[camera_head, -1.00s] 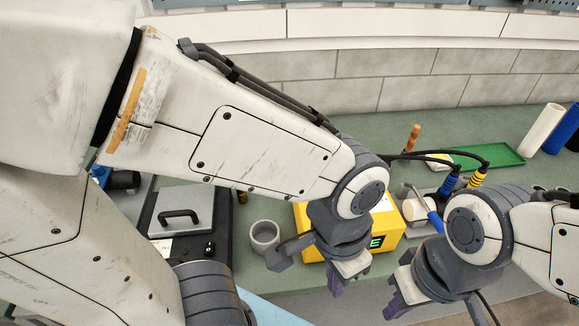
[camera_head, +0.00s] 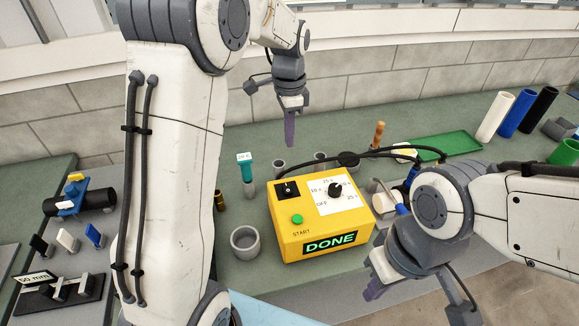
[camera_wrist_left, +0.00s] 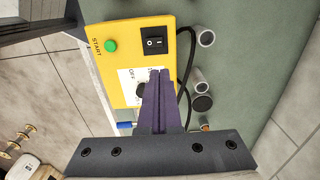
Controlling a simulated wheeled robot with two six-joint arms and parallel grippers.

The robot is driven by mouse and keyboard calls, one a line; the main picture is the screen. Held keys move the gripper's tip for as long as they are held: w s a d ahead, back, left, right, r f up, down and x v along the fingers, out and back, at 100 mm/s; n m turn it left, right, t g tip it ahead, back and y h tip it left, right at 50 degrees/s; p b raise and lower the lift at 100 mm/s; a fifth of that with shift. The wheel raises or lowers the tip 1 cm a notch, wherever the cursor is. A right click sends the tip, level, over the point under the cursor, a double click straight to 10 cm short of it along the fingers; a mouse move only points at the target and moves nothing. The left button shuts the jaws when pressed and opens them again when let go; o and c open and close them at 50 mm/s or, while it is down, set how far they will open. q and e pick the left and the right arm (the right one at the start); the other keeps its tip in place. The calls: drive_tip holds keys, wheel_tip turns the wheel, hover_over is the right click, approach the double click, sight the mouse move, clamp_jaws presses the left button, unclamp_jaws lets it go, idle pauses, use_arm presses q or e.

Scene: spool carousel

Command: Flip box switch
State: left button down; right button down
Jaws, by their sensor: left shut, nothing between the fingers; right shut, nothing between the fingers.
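The yellow box (camera_head: 290,232) stands on the green bench, with a lit DONE display (camera_head: 330,244) on its front. Its black rocker switch (camera_head: 287,190) is on top at the left, beside a dial (camera_head: 335,190) and above a green START button (camera_head: 297,219). The switch also shows in the left wrist view (camera_wrist_left: 154,42); I cannot tell which side is pressed. My left gripper (camera_head: 290,140) is shut and empty, raised above and behind the box in the head view. Its purple fingers (camera_wrist_left: 158,75) cover part of the dial in the wrist view.
A grey cup (camera_head: 245,243) stands left of the box, and a teal-handled tool (camera_head: 247,172) behind it. Black cables run behind the box to the right. A green tray (camera_head: 445,146) and upright tubes (camera_head: 495,116) are at the back right. My left arm hides the bench's left part.

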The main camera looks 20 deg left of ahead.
sight(288, 182)
use_arm(q)
drive_tip(key=shift+w+a, duration=0.25)
drive_tip(key=shift+a, duration=0.1)
drive_tip(key=shift+f, duration=0.1)
wheel_tip(288, 182, down, 14)
drive_tip(key=p, duration=0.4)
drive_tip(key=shift+p, duration=0.4)
